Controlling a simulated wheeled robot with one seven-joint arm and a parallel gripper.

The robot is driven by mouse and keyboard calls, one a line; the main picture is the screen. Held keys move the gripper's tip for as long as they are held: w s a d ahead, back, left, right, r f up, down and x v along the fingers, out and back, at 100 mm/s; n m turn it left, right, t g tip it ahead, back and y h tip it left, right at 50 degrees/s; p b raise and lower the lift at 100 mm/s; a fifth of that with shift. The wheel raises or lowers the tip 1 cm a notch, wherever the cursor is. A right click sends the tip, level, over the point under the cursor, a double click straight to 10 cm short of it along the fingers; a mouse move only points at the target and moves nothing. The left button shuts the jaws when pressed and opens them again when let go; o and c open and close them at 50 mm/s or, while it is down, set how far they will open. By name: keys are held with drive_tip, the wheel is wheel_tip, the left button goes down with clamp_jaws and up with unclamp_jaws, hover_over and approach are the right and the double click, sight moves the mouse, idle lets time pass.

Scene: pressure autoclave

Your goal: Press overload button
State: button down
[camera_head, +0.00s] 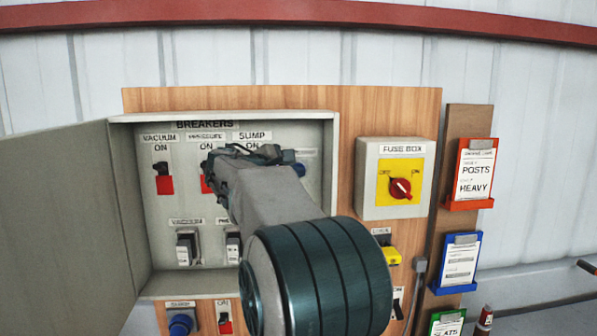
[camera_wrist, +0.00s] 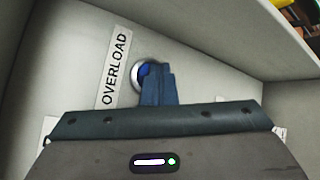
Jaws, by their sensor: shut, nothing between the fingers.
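The overload button, blue with a silver ring, shows in the wrist view (camera_wrist: 140,75), beside the label reading OVERLOAD (camera_wrist: 115,62). In the head view a bit of blue button (camera_head: 299,169) shows just past my gripper, inside the open breaker box (camera_head: 333,200). My gripper (camera_wrist: 157,70) is shut and empty. Its fingertips are at the button and cover its right part in the wrist view. I cannot tell whether they touch it or whether it is pressed in.
The breaker box door (camera_head: 70,215) stands open at the left. Inside are a vacuum switch (camera_head: 163,180) and others my arm partly hides. A fuse box (camera_head: 395,205) with a red knob is at the right. The box walls rise close around my gripper.

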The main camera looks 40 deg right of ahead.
drive_tip(key=shift+s, duration=0.1)
drive_tip(key=shift+s+a+b, duration=0.45)
drive_tip(key=shift+s, duration=0.15)
drive_tip(key=shift+s, duration=0.1)
drive_tip(key=shift+s+a+b, duration=0.35)
drive_tip(key=shift+s+a, duration=0.1)
drive_tip(key=shift+s, duration=0.25)
drive_tip(key=shift+s+a+b, duration=0.4)
drive_tip(key=shift+s, duration=0.25)
drive_tip(key=shift+s+a+b, duration=0.35)
drive_tip(key=shift+s+a, duration=0.1)
drive_tip(key=shift+s, duration=0.25)
